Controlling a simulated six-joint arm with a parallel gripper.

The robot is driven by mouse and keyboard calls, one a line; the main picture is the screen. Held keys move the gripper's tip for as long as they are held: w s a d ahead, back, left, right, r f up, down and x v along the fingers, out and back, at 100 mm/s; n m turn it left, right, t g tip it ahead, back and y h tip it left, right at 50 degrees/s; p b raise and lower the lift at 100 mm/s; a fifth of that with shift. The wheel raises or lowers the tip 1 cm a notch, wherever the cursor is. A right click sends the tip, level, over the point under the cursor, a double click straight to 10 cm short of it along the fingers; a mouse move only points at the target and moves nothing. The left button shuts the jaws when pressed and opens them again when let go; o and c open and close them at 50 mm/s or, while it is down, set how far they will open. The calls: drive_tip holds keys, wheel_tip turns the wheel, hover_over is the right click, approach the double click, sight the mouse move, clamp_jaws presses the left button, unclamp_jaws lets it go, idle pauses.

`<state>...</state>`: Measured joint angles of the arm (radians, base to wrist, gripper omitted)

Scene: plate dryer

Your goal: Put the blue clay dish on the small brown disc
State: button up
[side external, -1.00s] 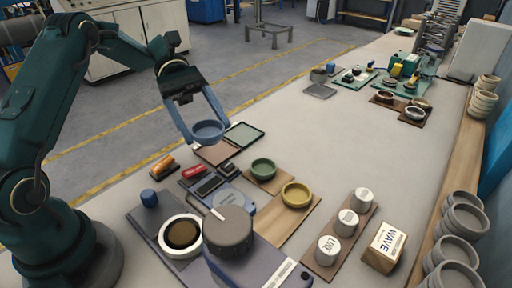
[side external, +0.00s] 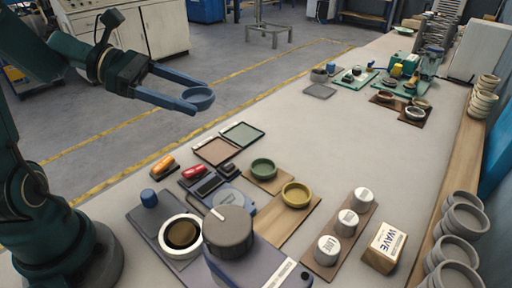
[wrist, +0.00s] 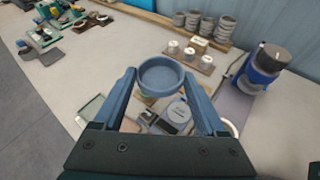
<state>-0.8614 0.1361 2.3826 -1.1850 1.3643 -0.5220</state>
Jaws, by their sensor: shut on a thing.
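The blue clay dish (side external: 199,98) is held between the tips of my gripper's (side external: 196,100) long blue fingers, high above the floor beyond the bench's left edge. In the wrist view the dish (wrist: 161,76) sits upright and roughly level between the fingertips (wrist: 160,80). A small brown disc (side external: 183,233) lies inside a white ring at the near left of the bench, well below and apart from the dish. Beside it is a larger grey-brown round top (side external: 228,226) on a blue-grey device.
A green dish (side external: 263,168) and a yellow dish (side external: 296,194) stand on a wooden board. Flat trays (side external: 217,151), small coloured blocks and labelled white cylinders (side external: 328,249) stand nearby. Stacked grey bowls line the right edge. The bench middle is clear.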

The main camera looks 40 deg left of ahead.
drive_tip(key=shift+d+r, duration=0.1)
drive_tip(key=shift+r, duration=0.2)
drive_tip(key=shift+r+m+g+h, duration=0.35)
drive_tip(key=shift+m+g+h, duration=0.35)
drive_tip(key=shift+m+g, duration=0.4)
drive_tip(key=shift+w+d+m+g, duration=0.1)
drive_tip(key=shift+w+m+g, duration=0.05)
drive_tip(key=shift+m+g, duration=0.45)
drive_tip(key=m+g, duration=0.1)
drive_tip(key=f+m+g+h, duration=0.1)
drive_tip(key=shift+w+d+f+g, duration=0.15)
drive_tip(key=shift+d+g, duration=0.15)
drive_tip(key=shift+g, duration=0.1)
drive_tip(key=d+f+m+g, duration=0.4)
drive_tip(key=f+m+g, duration=0.2)
drive_tip(key=f+g, duration=0.1)
drive_tip(key=shift+f+m+y, duration=0.3)
drive_tip(key=shift+f, duration=0.4)
